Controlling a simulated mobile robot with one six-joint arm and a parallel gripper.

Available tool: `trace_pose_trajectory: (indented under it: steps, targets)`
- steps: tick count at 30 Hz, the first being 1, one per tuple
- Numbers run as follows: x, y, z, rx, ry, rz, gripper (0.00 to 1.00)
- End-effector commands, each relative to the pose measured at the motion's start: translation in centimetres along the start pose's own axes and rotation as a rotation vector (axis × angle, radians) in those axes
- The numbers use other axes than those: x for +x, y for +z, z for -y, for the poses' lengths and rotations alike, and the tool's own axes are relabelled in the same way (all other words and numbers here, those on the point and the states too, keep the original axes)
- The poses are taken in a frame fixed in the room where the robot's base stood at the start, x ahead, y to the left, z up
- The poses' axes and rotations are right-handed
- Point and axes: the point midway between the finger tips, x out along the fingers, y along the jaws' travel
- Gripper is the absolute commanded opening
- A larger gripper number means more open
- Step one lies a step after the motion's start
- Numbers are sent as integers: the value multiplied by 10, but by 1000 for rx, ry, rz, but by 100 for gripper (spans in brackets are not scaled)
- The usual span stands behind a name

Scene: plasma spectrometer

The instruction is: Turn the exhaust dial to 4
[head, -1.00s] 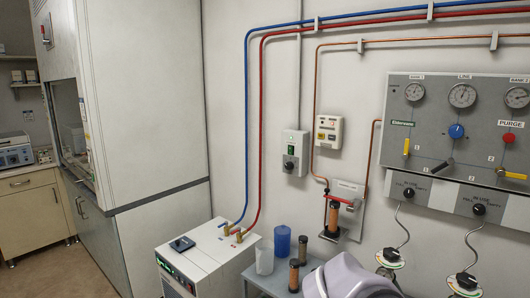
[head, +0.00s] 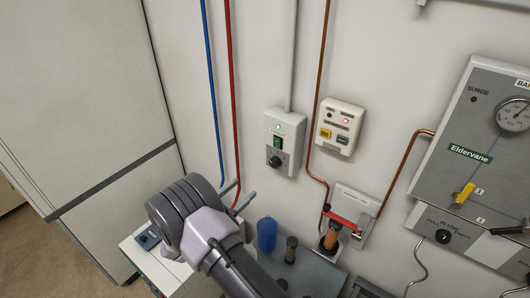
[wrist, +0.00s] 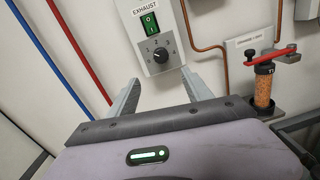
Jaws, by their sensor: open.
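The exhaust dial (head: 275,161) is a dark round knob low on a grey wall box (head: 284,128) with a green switch (head: 277,142) above it. In the wrist view the dial (wrist: 160,54) sits under the EXHAUST label, with small numbers around it. Its exact setting is too small to read. My gripper (wrist: 158,77) is open and empty; its two fingers point towards the wall box, with the dial between and just beyond the tips. In the head view my gripper (head: 238,195) is below and left of the box, apart from it.
Blue (head: 212,90) and red (head: 234,90) pipes run down the wall left of the box. A copper pipe, an alarm box (head: 339,126) and an orange-filled cartridge with a red lever (head: 349,222) are to the right. A blue container (head: 267,234) stands below.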

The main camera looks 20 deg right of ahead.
Motion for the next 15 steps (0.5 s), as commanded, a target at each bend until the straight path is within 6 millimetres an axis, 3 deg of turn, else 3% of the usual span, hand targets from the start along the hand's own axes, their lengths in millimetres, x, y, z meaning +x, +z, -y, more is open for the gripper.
trace_pose_trajectory:
  steps: [6, 15]
  targets:
    - [57, 0, 2, 2, -6, 0, 58]
    - [128, 0, 2, 3, -5, -1, 58]
